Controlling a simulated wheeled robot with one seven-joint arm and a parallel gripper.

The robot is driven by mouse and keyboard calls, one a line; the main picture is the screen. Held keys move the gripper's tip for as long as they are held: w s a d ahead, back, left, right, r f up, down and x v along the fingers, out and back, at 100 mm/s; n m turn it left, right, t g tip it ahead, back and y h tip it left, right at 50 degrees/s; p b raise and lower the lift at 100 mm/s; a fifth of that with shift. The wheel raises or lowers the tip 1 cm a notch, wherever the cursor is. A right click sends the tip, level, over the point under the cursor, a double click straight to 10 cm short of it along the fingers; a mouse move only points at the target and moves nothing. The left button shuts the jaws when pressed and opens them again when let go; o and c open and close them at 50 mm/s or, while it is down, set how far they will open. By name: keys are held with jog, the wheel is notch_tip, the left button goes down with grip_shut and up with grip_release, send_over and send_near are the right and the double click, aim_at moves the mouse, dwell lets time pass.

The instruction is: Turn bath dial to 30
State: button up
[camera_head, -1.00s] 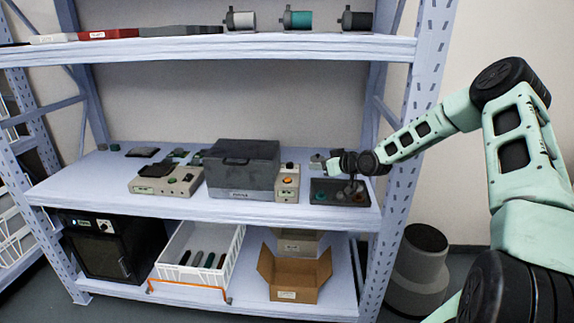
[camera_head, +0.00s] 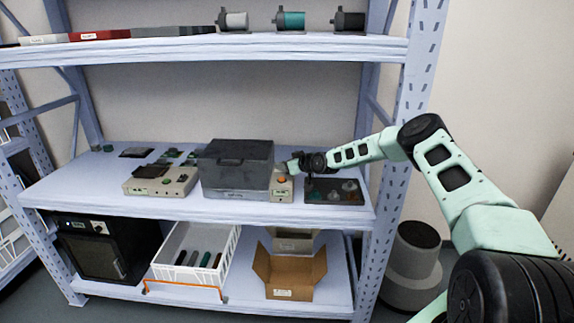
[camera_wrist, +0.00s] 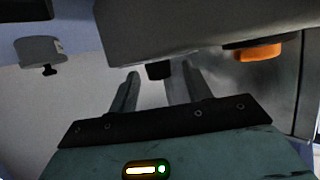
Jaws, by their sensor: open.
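The dark grey lidded bath (camera_head: 236,172) stands on the middle shelf, with a beige control unit (camera_head: 282,190) at its right side. An orange knob (camera_head: 282,181) shows on the front of the unit and also in the wrist view (camera_wrist: 258,52). A small black knob (camera_wrist: 158,70) shows in the wrist view between my fingertips. My gripper (camera_wrist: 160,72) is open, with one finger on each side of that black knob; contact cannot be told. In the head view my gripper (camera_head: 294,166) is over the unit's upper part and hides it. No dial marks are readable.
A dark tray (camera_head: 322,198) with several knob-like parts lies to the right. A beige device (camera_head: 160,182) stands left of the bath. The upper shelf (camera_head: 200,50) overhangs, and a blue-grey post (camera_head: 392,170) stands near my arm.

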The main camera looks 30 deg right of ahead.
jog(key=shift+w, duration=0.1)
jog(key=c, duration=1)
jog(key=shift+o, duration=0.2)
jog(key=shift+a+r+h+p, duration=0.15)
jog(key=shift+h+p, duration=0.15)
jog(key=shift+p, duration=0.3)
jog(key=shift+m+p, duration=0.35)
jog(key=shift+m, duration=0.05)
jog(key=shift+a+m+h+p, duration=0.1)
jog(key=shift+m+h+p, duration=0.3)
jog(key=shift+h+p, duration=0.2)
jog(key=shift+a+m+h+p, duration=0.15)
jog(key=shift+m+h+p, duration=0.4)
jog(key=shift+m+h, duration=0.6)
jog(key=shift+f+m+g+h, duration=0.2)
jog(key=shift+m+g+h, duration=0.1)
jog(key=shift+m+h, duration=0.75)
jog(key=shift+h, duration=0.4)
